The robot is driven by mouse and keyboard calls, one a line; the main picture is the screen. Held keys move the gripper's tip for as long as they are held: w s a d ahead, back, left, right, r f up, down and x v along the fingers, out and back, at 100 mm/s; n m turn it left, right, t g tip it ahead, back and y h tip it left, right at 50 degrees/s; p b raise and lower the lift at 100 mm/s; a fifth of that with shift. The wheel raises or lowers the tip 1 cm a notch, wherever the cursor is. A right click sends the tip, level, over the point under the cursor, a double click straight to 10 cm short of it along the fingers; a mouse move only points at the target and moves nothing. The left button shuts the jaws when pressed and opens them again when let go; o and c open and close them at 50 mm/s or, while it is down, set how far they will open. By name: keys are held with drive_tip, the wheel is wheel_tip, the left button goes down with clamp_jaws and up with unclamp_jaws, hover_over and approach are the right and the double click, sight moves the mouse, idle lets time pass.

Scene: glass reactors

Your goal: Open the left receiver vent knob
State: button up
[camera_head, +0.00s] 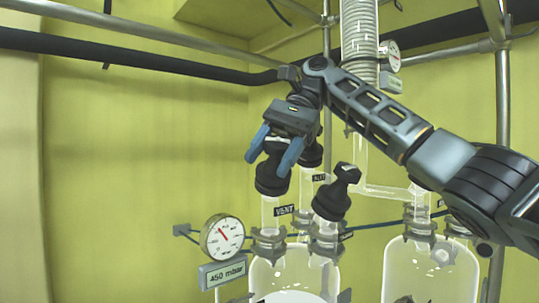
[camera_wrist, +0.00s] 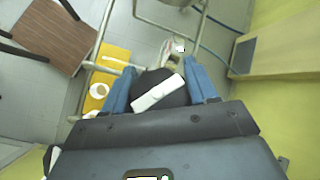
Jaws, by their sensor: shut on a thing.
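The left receiver (camera_head: 260,274) is a clear glass vessel in the lower middle of the head view. Its black vent knob (camera_head: 271,178) tops a glass neck beside a dark VENT label (camera_head: 284,210). My gripper (camera_head: 273,152) comes from above with its blue fingers on either side of the knob's upper part, shut on it. In the wrist view the black knob (camera_wrist: 165,82) with a white bar (camera_wrist: 157,94) sits between the blue fingers. The fingers and gripper body hide part of the knob.
A second black knob (camera_head: 335,192) stands close to the right, and a third (camera_head: 312,155) is just behind. A gauge (camera_head: 222,237) with a 450 mbar display (camera_head: 222,273) is at the left. Another glass vessel (camera_head: 430,270) stands at the right. The yellow wall side at left is clear.

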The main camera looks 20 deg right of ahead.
drive_tip(key=n+h, duration=0.1)
drive_tip(key=n+g+h, duration=0.2)
drive_tip(key=shift+s+d, duration=0.2)
drive_tip(key=shift+d, duration=0.05)
drive_tip(key=shift+d+n+g+h, duration=0.1)
drive_tip(key=shift+n+g+h, duration=0.3)
drive_tip(key=shift+n+h, duration=0.25)
drive_tip(key=shift+s+f+n+h, duration=0.15)
drive_tip(key=shift+n+h, duration=0.3)
drive_tip(key=shift+h, duration=0.1)
drive_tip(key=o, duration=1)
drive_tip(key=shift+c, duration=0.2)
drive_tip(key=shift+m+t+y, duration=0.3)
drive_tip(key=shift+m+y, duration=0.8)
drive_tip(key=shift+y, duration=0.2)
drive_tip(key=shift+a+m+t+y, duration=0.25)
drive_tip(key=shift+m+t+y, duration=0.05)
drive_tip(key=shift+m+y, duration=0.1)
